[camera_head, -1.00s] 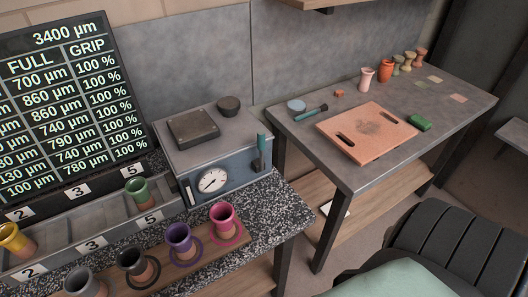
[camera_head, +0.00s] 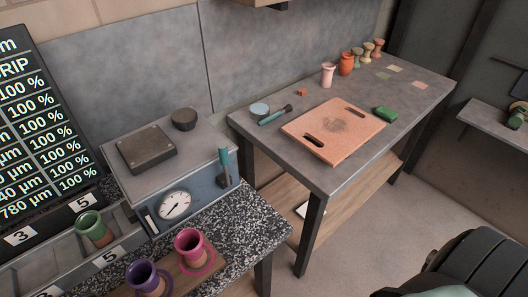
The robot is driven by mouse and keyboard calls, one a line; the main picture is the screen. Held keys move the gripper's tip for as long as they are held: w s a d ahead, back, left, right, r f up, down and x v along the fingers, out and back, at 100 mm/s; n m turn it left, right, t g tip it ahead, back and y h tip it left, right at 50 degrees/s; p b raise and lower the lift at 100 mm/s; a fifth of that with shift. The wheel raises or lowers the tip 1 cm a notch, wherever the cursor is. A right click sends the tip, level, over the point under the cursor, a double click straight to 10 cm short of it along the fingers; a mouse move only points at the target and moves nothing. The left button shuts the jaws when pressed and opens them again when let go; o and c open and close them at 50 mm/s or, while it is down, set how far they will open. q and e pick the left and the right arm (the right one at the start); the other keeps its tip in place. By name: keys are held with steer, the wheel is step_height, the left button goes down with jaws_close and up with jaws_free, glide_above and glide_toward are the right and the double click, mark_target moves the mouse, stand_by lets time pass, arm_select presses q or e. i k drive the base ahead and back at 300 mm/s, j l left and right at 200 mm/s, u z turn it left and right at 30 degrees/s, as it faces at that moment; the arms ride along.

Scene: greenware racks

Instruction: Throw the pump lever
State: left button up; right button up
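The pump lever (camera_head: 223,163) is a teal-handled lever on the right part of the front of a grey-blue box (camera_head: 190,190). Its handle stands upright. A white round dial (camera_head: 175,205) is on the same front panel, to the left of the lever.
Pink (camera_head: 189,244), purple (camera_head: 142,275) and green (camera_head: 90,227) cups stand before the box. A flat dark plate (camera_head: 146,149) lies on its top. The table (camera_head: 420,98) at right bears an orange board (camera_head: 361,119) and several cups. A dark rounded object (camera_head: 470,262) fills the lower right.

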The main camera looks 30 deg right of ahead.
mark_target(222, 147)
steer(key=i+z, duration=0.2)
steer(key=z, duration=0.4)
steer(key=k+j+z, duration=0.25)
steer(key=k+z, duration=0.2)
steer(key=k+j+z, duration=0.1)
steer(key=k+z, duration=0.8)
steer(key=i, duration=0.1)
